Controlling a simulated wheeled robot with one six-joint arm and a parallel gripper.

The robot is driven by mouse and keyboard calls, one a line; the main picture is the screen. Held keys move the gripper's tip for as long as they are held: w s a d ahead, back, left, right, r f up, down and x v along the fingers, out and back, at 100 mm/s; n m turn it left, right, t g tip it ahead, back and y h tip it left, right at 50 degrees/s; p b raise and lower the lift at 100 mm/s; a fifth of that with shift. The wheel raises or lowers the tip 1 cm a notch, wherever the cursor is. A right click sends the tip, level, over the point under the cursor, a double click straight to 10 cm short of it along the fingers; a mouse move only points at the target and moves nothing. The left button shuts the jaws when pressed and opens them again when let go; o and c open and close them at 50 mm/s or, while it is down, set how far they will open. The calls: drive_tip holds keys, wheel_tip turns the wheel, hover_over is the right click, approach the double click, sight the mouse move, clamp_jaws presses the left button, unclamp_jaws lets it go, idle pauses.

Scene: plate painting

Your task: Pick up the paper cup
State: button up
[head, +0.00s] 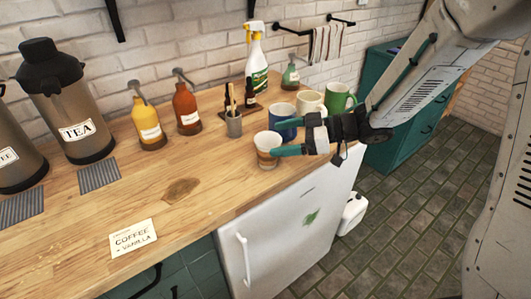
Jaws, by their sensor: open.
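The paper cup (265,159), white with a brown band, stands upright on the wooden counter (215,182) near its front edge. My gripper (274,137) reaches in from the right with its teal fingers apart. The nearer finger overlaps the right side of the cup in the picture. The farther finger lies behind the cup's rim, in front of a blue mug (283,112). I cannot tell whether either finger touches the cup.
A cream mug (310,103) and green mug (338,98) stand behind the gripper. A small grey pot of stirrers (234,126) is left of the cup. Syrup bottles (187,110), a spray bottle (256,62) and a TEA dispenser (75,115) stand farther back. The counter's front left holds a card (132,238).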

sight(256, 141)
drive_tip(key=x, duration=0.6)
drive_tip(key=c, duration=1)
